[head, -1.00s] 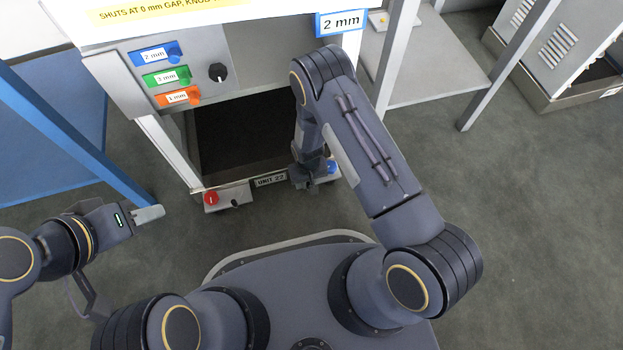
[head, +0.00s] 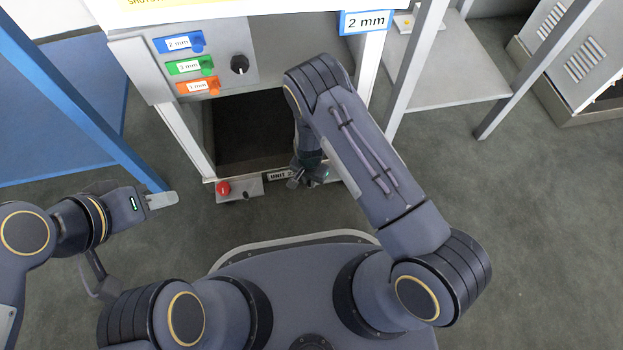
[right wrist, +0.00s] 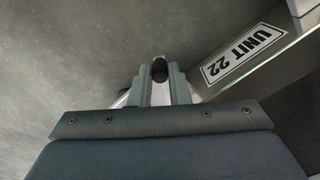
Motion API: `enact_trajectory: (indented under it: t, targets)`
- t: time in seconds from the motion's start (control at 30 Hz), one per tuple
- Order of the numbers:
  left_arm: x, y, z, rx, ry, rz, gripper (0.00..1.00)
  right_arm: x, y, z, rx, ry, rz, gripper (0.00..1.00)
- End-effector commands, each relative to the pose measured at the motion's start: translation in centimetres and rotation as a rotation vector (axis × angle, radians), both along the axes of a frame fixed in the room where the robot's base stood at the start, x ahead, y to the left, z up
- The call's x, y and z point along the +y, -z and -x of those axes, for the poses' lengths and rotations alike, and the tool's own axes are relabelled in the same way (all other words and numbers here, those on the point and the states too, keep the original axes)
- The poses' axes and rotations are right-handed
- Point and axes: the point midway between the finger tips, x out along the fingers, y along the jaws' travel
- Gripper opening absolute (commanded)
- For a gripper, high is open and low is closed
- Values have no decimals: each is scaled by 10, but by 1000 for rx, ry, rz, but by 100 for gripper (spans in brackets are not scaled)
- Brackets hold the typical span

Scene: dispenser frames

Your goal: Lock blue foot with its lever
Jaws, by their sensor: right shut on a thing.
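The blue foot at the right end of the unit's base bar is mostly hidden behind my right arm in the head view. A small bluish patch shows beside the gripper; I cannot tell if it is the foot. My right gripper (head: 298,180) is low at the base bar, right of its middle. In the right wrist view my right gripper (right wrist: 160,82) is shut on a small dark round-ended piece (right wrist: 160,69), likely the lever. My left gripper (head: 163,200) is away to the left, empty; its finger gap is not clear.
The base bar carries a "UNIT 22" label (right wrist: 242,52) and a red foot (head: 223,188) at its left end. A panel with coloured tags and a black knob (head: 239,65) is above. A blue post (head: 85,105) stands left, a grey shelf (head: 450,85) right.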

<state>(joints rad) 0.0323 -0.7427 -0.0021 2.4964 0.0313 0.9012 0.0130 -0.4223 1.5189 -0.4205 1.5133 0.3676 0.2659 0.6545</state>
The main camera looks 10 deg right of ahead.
Motion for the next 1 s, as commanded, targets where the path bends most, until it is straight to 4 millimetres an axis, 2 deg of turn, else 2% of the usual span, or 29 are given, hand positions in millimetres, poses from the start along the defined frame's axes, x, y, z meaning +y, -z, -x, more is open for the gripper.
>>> enact_trajectory:
  t: [0.47, 0.5, 0.67, 0.9, 1.0]
  targets:
    - [0, 0, 0, 0, 0, 0, 36, 2, 0, -1, -1, 17, -2, 0]
    - [0, 0, 0, 0, 0, 0, 36, 2, 0, -1, -1, 16, -2, 17]
    - [0, 0, 0, 0, 0, 0, 36, 2, 0, -1, -1, 16, -2, 38]
    - [0, 0, 0, 0, 0, 0, 36, 1, 0, -1, -1, 16, -1, 38]
    - [0, -4, 0, 0, 0, 0, 36, 1, -6, -1, -1, 16, 0, 38]
